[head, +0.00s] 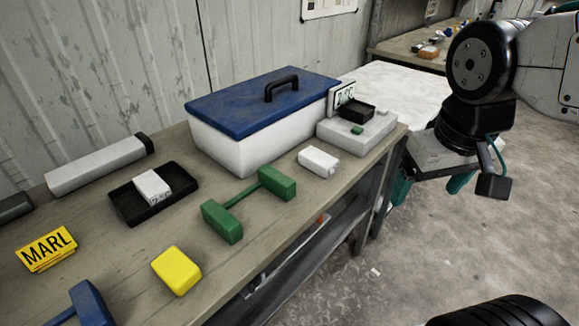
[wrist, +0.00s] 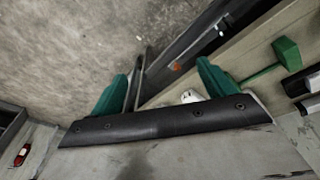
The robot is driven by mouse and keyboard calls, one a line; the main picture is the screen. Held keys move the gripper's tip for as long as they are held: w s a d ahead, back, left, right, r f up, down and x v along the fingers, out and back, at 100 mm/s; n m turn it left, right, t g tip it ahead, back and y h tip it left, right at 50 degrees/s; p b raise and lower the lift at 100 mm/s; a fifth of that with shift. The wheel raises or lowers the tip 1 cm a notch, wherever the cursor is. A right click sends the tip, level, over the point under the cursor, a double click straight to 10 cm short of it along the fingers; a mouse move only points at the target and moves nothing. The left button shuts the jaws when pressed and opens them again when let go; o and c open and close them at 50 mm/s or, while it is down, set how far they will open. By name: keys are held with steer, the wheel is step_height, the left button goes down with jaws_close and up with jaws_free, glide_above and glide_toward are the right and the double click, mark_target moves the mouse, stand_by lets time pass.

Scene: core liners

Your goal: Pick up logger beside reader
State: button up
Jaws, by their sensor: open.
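A small white logger (head: 318,161) lies on the bench near its front edge, beside the pale grey reader (head: 352,136). The reader has a raised display, a black recess on top and a small green block. A similar white block (head: 152,186) with a printed label lies in a black tray (head: 124,208) further left. My gripper (head: 430,188) is open and empty, off to the right of the bench, clear of the logger. In the wrist view a white object (wrist: 190,96), apparently the logger, shows partly behind the gripper body near one teal finger.
A white cooler box with a blue lid (head: 262,100) stands behind the logger. A green dumbbell-shaped block (head: 222,222), a yellow block (head: 176,270) and a yellow MARL sign (head: 46,248) are left of it. Floor right of the bench is open.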

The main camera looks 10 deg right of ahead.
steer(key=w+d+f+n+t+h, duration=0.1)
steer(key=w+d+t, duration=0.15)
steer(key=w, duration=0.55)
steer(key=w+d+f+t+h, duration=0.1)
steer(key=w+d+f, duration=0.15)
steer(key=w, duration=0.45)
steer(key=n+t+y, duration=0.4)
steer(key=t, duration=0.1)
glide_toward(321, 157)
steer(key=w+d+r, duration=0.2)
steer(key=d+r, duration=0.1)
steer(key=d, duration=0.5)
steer(key=a+f+y, duration=0.1)
steer(key=y, duration=0.1)
steer(key=a+f+n+y, duration=0.1)
steer(key=a+f, duration=0.1)
steer(key=w+a+f+n+y, duration=0.1)
steer(key=a+f+y, duration=0.1)
steer(key=shift+a+f+g+y, duration=0.15)
steer(key=shift+a+g+y, duration=0.1)
steer(key=shift+y, duration=0.05)
steer(key=shift+w+a+f, duration=0.1)
steer(key=shift+a+f, duration=0.05)
steer(key=shift+a, duration=0.2)
steer(key=x, duration=0.7)
steer(key=shift+w+f, duration=0.2)
steer(key=shift+f, duration=0.05)
steer(key=c, duration=1.1)
